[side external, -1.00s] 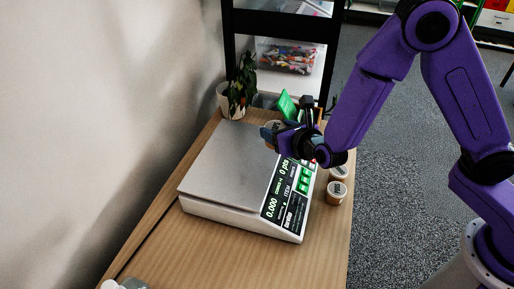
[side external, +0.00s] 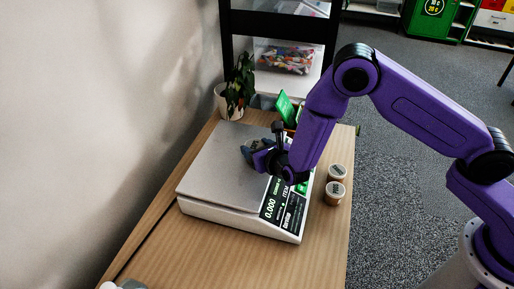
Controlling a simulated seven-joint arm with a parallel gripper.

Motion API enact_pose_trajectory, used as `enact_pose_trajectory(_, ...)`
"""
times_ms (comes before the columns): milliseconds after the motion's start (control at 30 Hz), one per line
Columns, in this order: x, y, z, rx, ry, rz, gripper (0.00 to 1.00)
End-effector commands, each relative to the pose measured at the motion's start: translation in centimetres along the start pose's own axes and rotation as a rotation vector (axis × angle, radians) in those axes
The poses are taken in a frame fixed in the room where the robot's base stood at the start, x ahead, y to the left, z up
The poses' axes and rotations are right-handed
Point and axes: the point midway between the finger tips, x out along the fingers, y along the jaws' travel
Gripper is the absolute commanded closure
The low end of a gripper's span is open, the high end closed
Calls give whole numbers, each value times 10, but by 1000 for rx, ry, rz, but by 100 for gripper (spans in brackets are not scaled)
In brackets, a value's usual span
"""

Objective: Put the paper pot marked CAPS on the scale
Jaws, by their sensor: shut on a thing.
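The scale (side external: 212,172) stands on the wooden table, with a broad grey metal plate and a display panel on its right side that shows 0.000. My gripper (side external: 250,152) is over the far right part of the plate, shut on a small paper pot (side external: 254,143). The fingers hide most of that pot, and its marking is too small to read. I cannot tell whether the pot touches the plate. Two more paper pots, a farther one (side external: 337,172) and a nearer one (side external: 335,192), stand upright on the table right of the scale; their markings are also unreadable.
A potted plant (side external: 238,92) stands at the table's far left corner. A green item (side external: 287,108) is behind the scale, near a black-framed shelf (side external: 285,28) with a clear bin. The wall borders the left side. The near table (side external: 230,255) is mostly clear.

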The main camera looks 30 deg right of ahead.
Motion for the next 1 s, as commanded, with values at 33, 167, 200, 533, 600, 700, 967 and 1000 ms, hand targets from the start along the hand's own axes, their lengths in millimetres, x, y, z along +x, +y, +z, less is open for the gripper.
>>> enact_pose_trajectory(33,0,0,0,1,-2,1,76)
enact_pose_trajectory(167,0,0,0,2,-3,1,76)
enact_pose_trajectory(200,0,0,0,2,-3,1,76)
enact_pose_trajectory(533,1,0,-2,1,-2,1,14)
enact_pose_trajectory(600,1,0,-2,1,-1,1,14)
enact_pose_trajectory(700,1,0,-2,1,-1,1,14)
enact_pose_trajectory(967,-12,2,0,0,-1,4,14)
enact_pose_trajectory(1000,-18,2,0,-1,0,4,14)
